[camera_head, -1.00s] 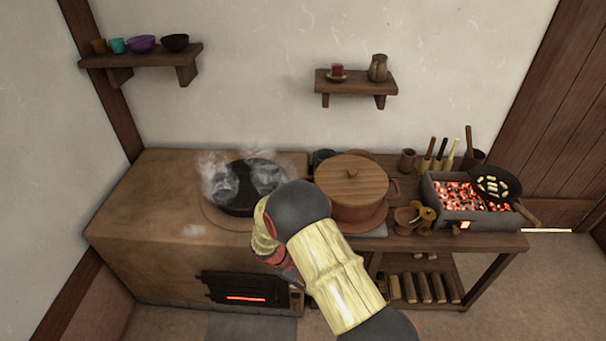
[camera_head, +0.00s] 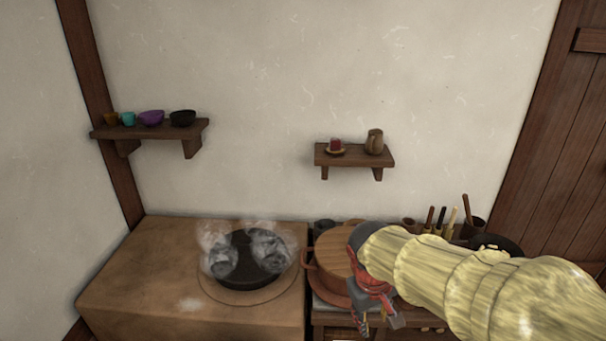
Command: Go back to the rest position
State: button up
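My arm comes in from the lower right in the head view, and my gripper (camera_head: 376,322) hangs at its end, in front of the lidded brown pot. The fingers are small and partly dark, and I cannot tell whether they are open or shut. No held object can be made out.
A clay stove (camera_head: 150,275) bears a steaming black pot (camera_head: 255,262). The lidded brown pot (camera_head: 328,250) stands right of it, partly behind my arm. Wall shelves hold bowls (camera_head: 152,118) and a jug (camera_head: 374,141). My arm hides most of the right-hand table.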

jog(key=s+d+r+m+t+y, duration=0.1)
jog(key=s+r+m, duration=0.1)
jog(key=s+r, duration=0.2)
jog(key=s+d+r+m+t+y+p, duration=0.1)
jog(key=s+r, duration=0.4)
jog(key=s, duration=0.6)
jog(key=shift+s+d+r+m+t, duration=0.15)
jog(key=shift+d+m+t, duration=0.35)
jog(key=shift+d+t, duration=0.25)
jog(key=shift+a, duration=0.1)
